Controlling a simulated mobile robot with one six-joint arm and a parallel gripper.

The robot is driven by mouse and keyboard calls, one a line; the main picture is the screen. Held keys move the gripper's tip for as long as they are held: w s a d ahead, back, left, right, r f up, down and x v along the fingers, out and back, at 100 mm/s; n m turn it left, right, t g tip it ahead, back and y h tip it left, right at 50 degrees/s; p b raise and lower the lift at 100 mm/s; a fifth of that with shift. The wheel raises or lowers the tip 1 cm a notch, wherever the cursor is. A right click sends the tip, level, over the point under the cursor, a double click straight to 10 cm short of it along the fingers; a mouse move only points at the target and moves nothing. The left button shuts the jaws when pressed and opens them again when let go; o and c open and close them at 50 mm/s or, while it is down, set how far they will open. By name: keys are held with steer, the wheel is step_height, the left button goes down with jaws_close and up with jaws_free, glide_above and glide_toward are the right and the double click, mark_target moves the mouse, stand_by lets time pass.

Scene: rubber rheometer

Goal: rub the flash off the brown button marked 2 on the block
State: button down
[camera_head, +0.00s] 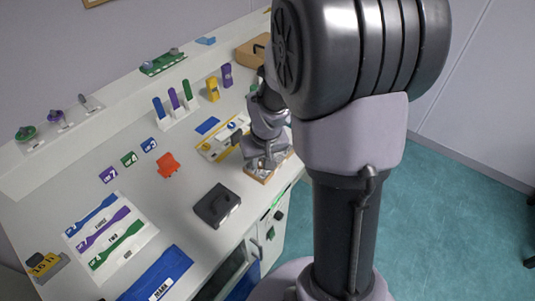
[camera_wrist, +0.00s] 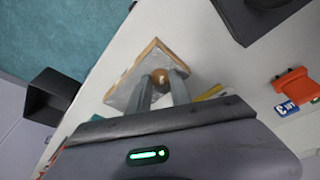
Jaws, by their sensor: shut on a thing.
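A small round brown button (camera_wrist: 160,80) shows between the two fingertips of my gripper (camera_wrist: 161,86) in the wrist view. The gripper is shut on it; no mark 2 can be read on it. The block (camera_wrist: 125,86), with a grey top and a wooden edge, lies right under the fingertips. I cannot tell whether the button touches its top. In the head view the block (camera_head: 260,179) shows partly beneath my gripper (camera_head: 265,165) near the bench's front edge; the button is hidden there.
A black box (camera_head: 217,205) and an orange piece (camera_head: 168,165) lie left of the gripper. A yellow-edged tray (camera_head: 215,148) stands close beside it. Several colored strips lie on a white sheet (camera_head: 145,232) at the front left. The bench edge is close to the block.

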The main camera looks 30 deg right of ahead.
steer(key=shift+s+a, duration=0.2)
steer(key=shift+a, duration=0.25)
steer(key=shift+r, duration=0.1)
step_height(320, 180, up, 7)
steer(key=p, duration=0.5)
steer(key=shift+r+p, duration=0.1)
steer(key=shift+p, duration=0.3)
